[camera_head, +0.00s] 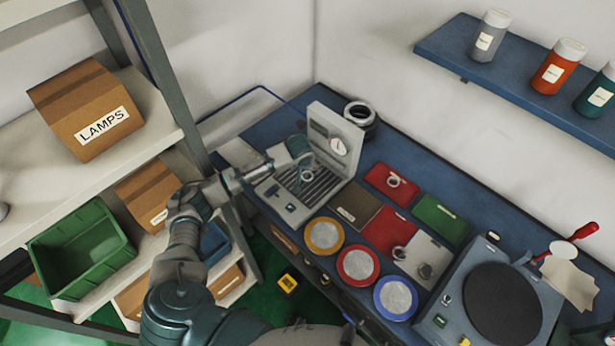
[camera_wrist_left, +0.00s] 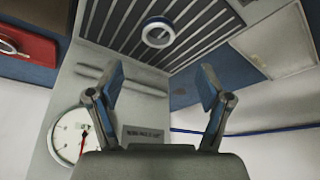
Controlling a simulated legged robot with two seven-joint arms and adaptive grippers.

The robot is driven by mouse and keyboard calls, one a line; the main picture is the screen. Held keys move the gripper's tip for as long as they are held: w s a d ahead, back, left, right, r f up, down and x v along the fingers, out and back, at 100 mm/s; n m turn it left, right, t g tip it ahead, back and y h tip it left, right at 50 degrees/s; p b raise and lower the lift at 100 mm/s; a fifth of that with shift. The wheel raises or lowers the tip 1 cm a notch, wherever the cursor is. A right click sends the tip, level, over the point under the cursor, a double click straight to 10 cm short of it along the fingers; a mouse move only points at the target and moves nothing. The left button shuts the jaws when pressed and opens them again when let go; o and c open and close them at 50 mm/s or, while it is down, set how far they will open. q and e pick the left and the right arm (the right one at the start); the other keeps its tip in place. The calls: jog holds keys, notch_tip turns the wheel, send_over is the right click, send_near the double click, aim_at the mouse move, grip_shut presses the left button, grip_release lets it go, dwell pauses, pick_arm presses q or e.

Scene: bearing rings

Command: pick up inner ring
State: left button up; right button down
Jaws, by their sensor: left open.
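A small pale metal ring (camera_head: 306,176) lies on the slatted grey bed of a bench device; it also shows in the left wrist view (camera_wrist_left: 158,32), flat on the dark slats. My left gripper (camera_head: 300,158) is over the device, close to this ring. In the wrist view its two blue-padded fingers (camera_wrist_left: 161,84) are spread wide with nothing between them, and the ring lies beyond the fingertips, apart from them. Which one is the inner ring is not marked. My right gripper is not in view.
The device's upright panel (camera_head: 340,140) with a round gauge (camera_wrist_left: 70,135) stands close beside my left gripper. Large dark rings (camera_head: 360,115) are stacked behind it. Coloured round dishes (camera_head: 325,236) and a turntable unit (camera_head: 500,300) fill the bench's near side.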

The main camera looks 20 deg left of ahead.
aim_at(307, 178)
pick_arm(q)
jog(key=x, duration=0.3)
jog(key=shift+w, duration=0.15)
jog(key=f, duration=0.4)
jog(key=shift+w+f, duration=0.45)
jog(key=shift+f, duration=0.2)
jog(key=shift+r, duration=0.1)
jog(key=shift+c, duration=0.3)
jog(key=c, duration=1.3)
jog(key=shift+c, duration=0.2)
jog(key=shift+r, duration=0.1)
